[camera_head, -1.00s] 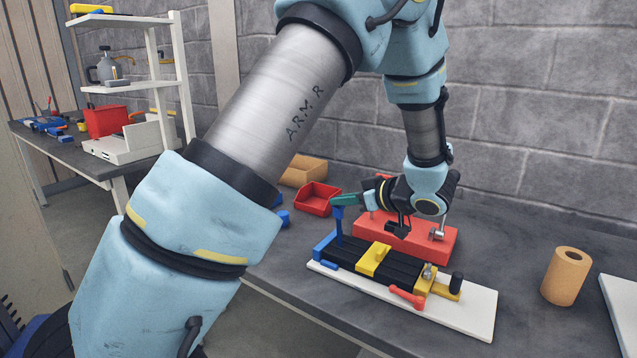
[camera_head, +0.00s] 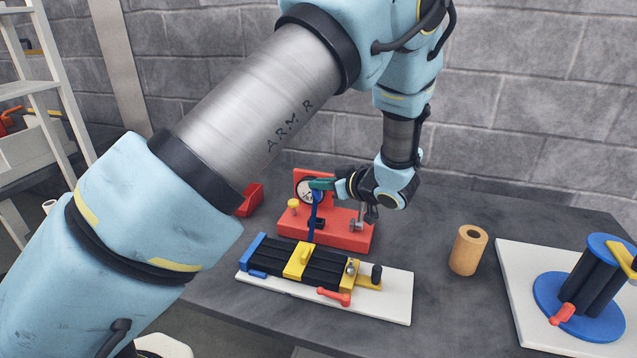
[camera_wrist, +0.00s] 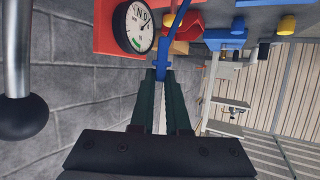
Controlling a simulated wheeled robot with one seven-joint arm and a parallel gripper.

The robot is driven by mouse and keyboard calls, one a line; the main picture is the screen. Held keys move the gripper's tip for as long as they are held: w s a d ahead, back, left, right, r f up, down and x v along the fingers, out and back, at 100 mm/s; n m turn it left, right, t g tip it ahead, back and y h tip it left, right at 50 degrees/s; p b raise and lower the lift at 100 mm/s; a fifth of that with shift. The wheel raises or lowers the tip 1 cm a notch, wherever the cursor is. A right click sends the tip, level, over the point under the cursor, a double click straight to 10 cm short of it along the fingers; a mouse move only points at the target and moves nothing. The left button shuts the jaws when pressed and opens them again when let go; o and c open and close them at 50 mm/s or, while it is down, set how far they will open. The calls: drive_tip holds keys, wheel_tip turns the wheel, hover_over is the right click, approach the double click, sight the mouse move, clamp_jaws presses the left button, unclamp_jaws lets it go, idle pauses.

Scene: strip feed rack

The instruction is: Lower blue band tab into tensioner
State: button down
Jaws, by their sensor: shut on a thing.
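The blue band (camera_head: 313,212) hangs from the green fingertips of my gripper (camera_head: 322,184). My gripper is shut on its upper end. In the wrist view the blue band (camera_wrist: 164,62) sits between the two fingertips (camera_wrist: 160,78). The red tensioner (camera_head: 345,236) stands behind the black strip rack, with a round dial gauge (camera_head: 306,190), a yellow knob (camera_head: 293,204) and a small black part (camera_head: 318,223). The band hangs in front of the gauge, its lower end near the black part; I cannot tell whether they touch. The gauge also shows in the wrist view (camera_wrist: 139,28).
The black strip rack (camera_head: 270,258) with yellow clamps and a red lever (camera_head: 334,297) lies on a white board in front. A tan roll (camera_head: 467,250) stands to the right. A blue reel (camera_head: 590,300) is at far right. A red bin (camera_head: 250,200) is left.

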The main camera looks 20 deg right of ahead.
drive_tip(key=shift+r, duration=0.1)
drive_tip(key=shift+f+b, duration=1.5)
drive_tip(key=shift+f, duration=1.45)
drive_tip(key=shift+f, duration=0.7)
drive_tip(key=shift+r, duration=0.1)
drive_tip(key=shift+r+p, duration=0.4)
drive_tip(key=shift+r, duration=0.15)
drive_tip(key=shift+f, duration=0.65)
idle(0.4)
drive_tip(key=shift+r+p, duration=0.4)
drive_tip(key=shift+r, duration=0.25)
